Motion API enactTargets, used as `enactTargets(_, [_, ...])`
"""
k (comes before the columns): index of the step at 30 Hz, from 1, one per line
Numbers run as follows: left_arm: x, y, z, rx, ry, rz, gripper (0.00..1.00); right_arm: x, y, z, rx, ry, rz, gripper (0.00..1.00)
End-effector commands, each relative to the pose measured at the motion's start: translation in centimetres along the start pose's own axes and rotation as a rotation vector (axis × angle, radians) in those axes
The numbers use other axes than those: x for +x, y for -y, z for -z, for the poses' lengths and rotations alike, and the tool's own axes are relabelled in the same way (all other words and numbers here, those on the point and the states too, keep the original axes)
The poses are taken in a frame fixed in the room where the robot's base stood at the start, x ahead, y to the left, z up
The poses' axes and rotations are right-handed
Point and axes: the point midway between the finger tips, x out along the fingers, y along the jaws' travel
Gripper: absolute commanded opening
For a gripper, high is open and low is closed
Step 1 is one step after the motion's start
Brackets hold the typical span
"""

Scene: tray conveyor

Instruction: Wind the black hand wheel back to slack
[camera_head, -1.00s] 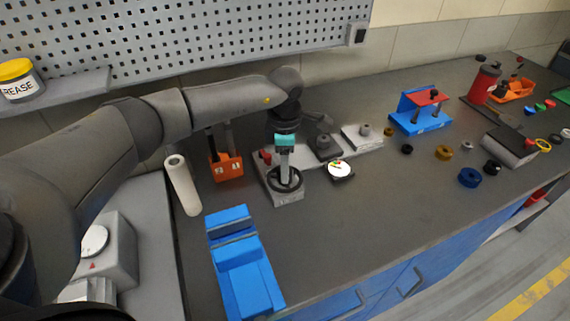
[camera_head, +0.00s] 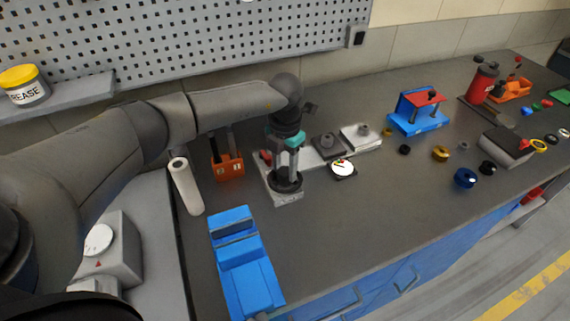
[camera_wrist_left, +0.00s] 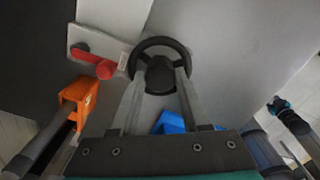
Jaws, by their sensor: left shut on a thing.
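The black hand wheel (camera_head: 287,184) lies flat on a light grey base plate (camera_head: 290,197) on the bench. It also shows in the left wrist view (camera_wrist_left: 160,43) as a ring with a dark hub. My left gripper (camera_head: 286,177) points down over the wheel, and in the left wrist view its two fingers (camera_wrist_left: 160,78) are shut on the hub. A red lever (camera_wrist_left: 105,69) sits beside the wheel on the same unit. A white-faced dial gauge (camera_head: 342,169) stands just right of the wheel. My right gripper is not in view.
A blue block fixture (camera_head: 246,275) stands in front left. A white roll (camera_head: 186,187) and an orange holder (camera_head: 228,166) stand left of the wheel. Grey blocks (camera_head: 328,145) stand behind the gauge. The bench front right of the wheel is clear.

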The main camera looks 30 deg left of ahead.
Motion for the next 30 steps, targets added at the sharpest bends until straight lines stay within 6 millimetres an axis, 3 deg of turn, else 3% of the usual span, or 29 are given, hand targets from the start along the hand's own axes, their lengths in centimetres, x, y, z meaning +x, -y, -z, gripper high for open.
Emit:
enactTargets(9, [-0.14,-0.05,-0.07,-0.136,0.002,0.000,0.00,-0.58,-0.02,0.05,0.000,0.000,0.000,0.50])
enactTargets(26, [-0.09,-0.04,-0.07,-0.166,0.002,0.000,0.00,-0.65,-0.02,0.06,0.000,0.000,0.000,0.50])
enactTargets(27, [-0.09,-0.04,-0.07,-0.166,0.002,0.000,0.48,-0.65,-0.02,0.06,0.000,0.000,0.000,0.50])
enactTargets(30, [-0.08,-0.04,-0.06,-0.165,0.002,0.000,0.59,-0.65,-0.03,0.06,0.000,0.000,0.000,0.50])
